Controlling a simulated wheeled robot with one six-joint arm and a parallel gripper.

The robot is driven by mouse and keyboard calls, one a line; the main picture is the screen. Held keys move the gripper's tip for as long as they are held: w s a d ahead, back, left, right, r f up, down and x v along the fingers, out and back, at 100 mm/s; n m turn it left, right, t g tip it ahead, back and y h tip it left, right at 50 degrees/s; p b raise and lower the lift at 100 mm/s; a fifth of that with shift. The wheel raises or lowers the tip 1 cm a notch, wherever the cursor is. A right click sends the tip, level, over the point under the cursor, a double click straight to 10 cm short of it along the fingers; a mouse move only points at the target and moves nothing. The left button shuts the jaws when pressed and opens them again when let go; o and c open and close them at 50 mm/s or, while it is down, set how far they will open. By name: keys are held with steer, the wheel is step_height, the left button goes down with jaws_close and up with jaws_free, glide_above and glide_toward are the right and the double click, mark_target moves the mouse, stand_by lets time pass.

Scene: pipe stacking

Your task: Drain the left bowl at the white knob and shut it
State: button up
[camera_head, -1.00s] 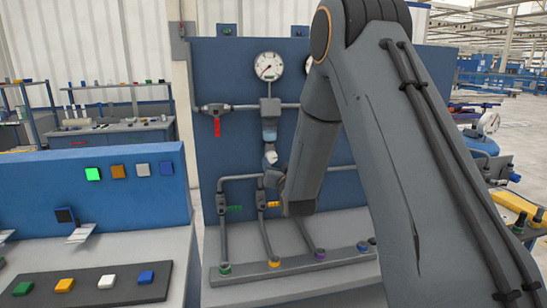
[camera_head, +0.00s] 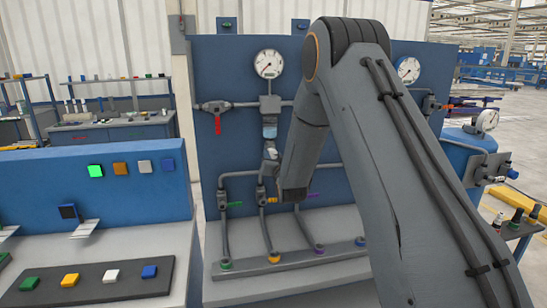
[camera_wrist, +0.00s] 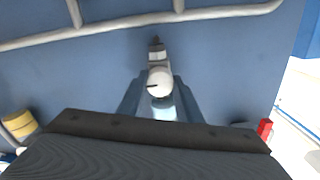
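The left bowl (camera_head: 269,131) is a small clear bluish cup under the left gauge's pipe on the blue panel. The white knob (camera_head: 271,153) sits just below it. In the wrist view the white knob (camera_wrist: 160,82) shows a dark mark on its face, and the pale bowl (camera_wrist: 164,107) shows beside it. My gripper (camera_wrist: 160,88) has its two fingers apart, one on each side of the knob. A narrow gap seems to show at the knob's sides; contact is not clear. In the head view my arm covers most of the gripper.
A round gauge (camera_head: 269,64) is above the bowl, with a red-handled valve (camera_head: 217,123) at left. Pipes with coloured valves lead down to a grey manifold (camera_head: 285,259). A second gauge (camera_head: 408,70) is at right. A button console (camera_head: 95,210) stands at left.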

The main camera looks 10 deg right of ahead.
steer(key=shift+n+b, duration=0.3)
steer(key=shift+b, duration=0.05)
steer(key=n+b, duration=0.7)
steer(key=n, duration=0.2)
steer(key=shift+b, duration=0.35)
steer(key=n+b, duration=0.3)
steer(key=n, duration=0.1)
steer(key=shift+n+b, duration=1.2)
steer(key=shift+n, duration=0.9)
steer(key=o, duration=1)
steer(key=shift+o, duration=0.2)
